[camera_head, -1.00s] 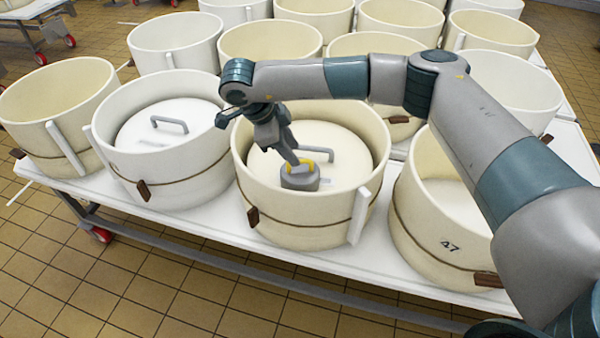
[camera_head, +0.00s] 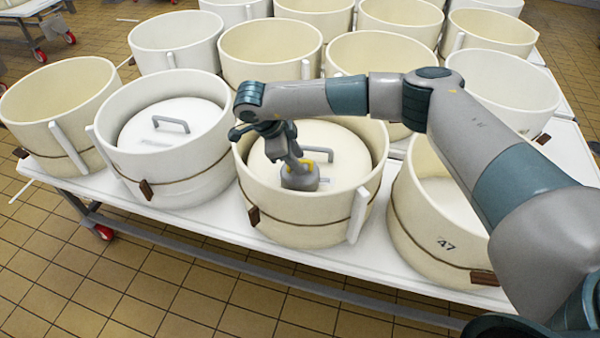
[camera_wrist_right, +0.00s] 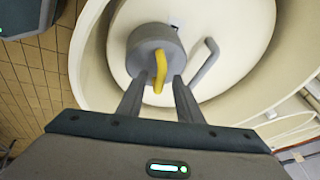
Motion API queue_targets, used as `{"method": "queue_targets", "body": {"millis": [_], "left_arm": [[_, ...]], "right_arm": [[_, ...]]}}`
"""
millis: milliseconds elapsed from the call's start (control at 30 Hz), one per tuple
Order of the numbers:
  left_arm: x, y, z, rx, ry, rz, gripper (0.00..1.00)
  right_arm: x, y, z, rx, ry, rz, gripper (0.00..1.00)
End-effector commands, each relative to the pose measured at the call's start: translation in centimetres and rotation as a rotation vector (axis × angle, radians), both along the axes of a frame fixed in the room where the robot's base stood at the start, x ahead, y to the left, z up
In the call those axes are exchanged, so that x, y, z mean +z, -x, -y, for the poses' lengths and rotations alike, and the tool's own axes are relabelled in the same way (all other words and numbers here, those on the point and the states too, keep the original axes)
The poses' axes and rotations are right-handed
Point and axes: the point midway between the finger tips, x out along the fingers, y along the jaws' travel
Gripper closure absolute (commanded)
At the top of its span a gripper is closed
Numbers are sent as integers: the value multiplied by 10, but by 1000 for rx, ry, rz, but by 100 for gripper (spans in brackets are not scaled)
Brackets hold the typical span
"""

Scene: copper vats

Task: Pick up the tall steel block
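The steel block (camera_head: 299,179) is a grey cylinder-like weight with a yellow handle. It stands on the pale round lid inside the cream vat at the front middle. In the right wrist view the block (camera_wrist_right: 146,42) is just beyond the fingers, with its yellow handle (camera_wrist_right: 159,68) between their lines. My right gripper (camera_head: 300,162) reaches down over the block, close to its handle. In the right wrist view my right gripper (camera_wrist_right: 156,82) is open, its fingers apart with the handle between them and a gap visible on each side. My left gripper is not in view.
The lid has a grey bar handle (camera_wrist_right: 205,62) beside the block. The vat's wall (camera_head: 300,222) rings the block and gripper. A white vat (camera_head: 178,190) with a lid stands left, and a vat marked 47 (camera_head: 435,250) right. More open vats crowd the white table (camera_head: 215,226) behind.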

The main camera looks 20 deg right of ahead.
Motion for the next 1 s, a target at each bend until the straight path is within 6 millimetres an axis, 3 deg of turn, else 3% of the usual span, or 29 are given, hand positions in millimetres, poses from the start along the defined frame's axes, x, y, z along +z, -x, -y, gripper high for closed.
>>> {"method": "queue_targets", "body": {"millis": [433,567,1000], "left_arm": [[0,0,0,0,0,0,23],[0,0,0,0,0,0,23],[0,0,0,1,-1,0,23]], "right_arm": [[0,0,0,0,0,0,68],[0,0,0,0,0,0,99],[0,0,0,-1,0,1,100]]}}
